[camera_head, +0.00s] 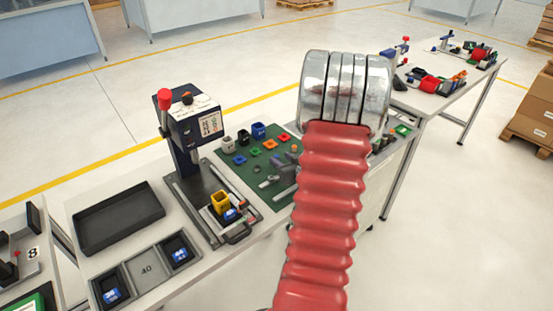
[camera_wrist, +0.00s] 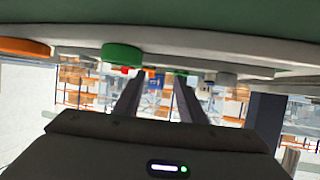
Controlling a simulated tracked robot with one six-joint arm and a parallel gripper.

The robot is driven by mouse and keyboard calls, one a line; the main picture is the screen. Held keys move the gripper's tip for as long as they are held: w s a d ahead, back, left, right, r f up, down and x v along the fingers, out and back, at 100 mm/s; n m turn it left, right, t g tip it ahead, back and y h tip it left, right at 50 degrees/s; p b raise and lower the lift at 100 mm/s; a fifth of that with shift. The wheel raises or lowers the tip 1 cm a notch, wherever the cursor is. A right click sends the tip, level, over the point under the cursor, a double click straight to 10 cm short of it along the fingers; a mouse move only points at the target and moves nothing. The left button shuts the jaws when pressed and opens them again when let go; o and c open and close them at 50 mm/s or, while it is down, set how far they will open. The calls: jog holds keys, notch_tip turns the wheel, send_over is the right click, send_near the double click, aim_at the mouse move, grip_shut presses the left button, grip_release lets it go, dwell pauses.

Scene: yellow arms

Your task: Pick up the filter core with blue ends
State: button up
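I cannot make out the filter core with blue ends for certain. In the head view a small blue part (camera_head: 231,214) lies beside a yellow block (camera_head: 221,201) on the black press fixture. Blue pieces with white marks (camera_head: 112,295) (camera_head: 180,253) lie in two compartments of a grey tray (camera_head: 147,270). A dark blue cup (camera_head: 258,130) stands at the back of the green mat (camera_head: 249,178). In the wrist view my gripper (camera_wrist: 158,78) shows two dark fingers apart, with nothing visibly held between them. My gripper cannot be picked out in the head view.
A black press with a red knob (camera_head: 165,98) stands on the bench, left of the mat. An empty black tray (camera_head: 118,217) lies further left. Small coloured parts lie on the mat. Another bench (camera_head: 455,62) stands at the right. A close red and chrome shape hides the middle.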

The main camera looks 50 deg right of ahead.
jog(key=shift+x, duration=1.35)
jog(key=shift+c, duration=0.3)
grip_shut()
